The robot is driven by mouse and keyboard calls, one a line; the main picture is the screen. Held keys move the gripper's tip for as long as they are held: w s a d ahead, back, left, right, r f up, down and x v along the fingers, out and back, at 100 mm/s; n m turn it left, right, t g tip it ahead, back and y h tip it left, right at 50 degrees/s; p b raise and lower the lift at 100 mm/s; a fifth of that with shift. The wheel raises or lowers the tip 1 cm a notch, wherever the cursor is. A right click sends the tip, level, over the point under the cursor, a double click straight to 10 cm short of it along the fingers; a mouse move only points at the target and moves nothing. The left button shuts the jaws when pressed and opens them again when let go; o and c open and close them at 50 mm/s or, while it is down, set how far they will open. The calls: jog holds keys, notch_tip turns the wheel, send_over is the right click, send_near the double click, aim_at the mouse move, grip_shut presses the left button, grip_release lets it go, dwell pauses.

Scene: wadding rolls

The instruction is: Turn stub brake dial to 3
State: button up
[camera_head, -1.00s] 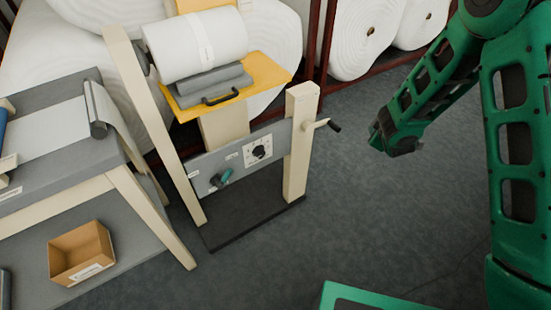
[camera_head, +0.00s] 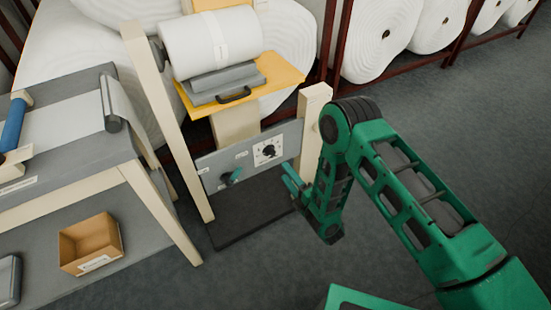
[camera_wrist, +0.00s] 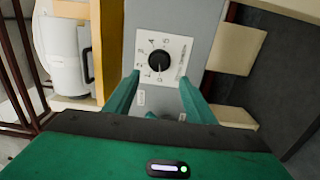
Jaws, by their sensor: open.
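The dial is a black round knob (camera_head: 268,151) on a white numbered plate, set in the grey panel (camera_head: 214,163) of the stand. In the wrist view the knob (camera_wrist: 159,63) lies just beyond my fingertips, and several numbers ring it. Its pointer seems to be toward the bottom of the plate in that view, but the mark is too small to be sure. My gripper (camera_wrist: 160,93) is open and empty, its two green fingers spread below the knob and not around it. In the head view my gripper (camera_head: 291,181) is right of and below the dial.
A teal-handled switch (camera_head: 232,176) sits on the same panel, left of the dial. A beige post (camera_head: 313,108) stands at the panel's right. A yellow shelf (camera_head: 283,75) with a white roll (camera_head: 208,44) is above. A table (camera_head: 70,160) stands left.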

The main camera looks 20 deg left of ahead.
aim_at(272, 154)
jog(key=x, duration=1)
jog(key=shift+w, duration=0.15)
jog(key=c, duration=1)
jog(key=shift+d, duration=0.1)
jog(key=shift+c, duration=0.2)
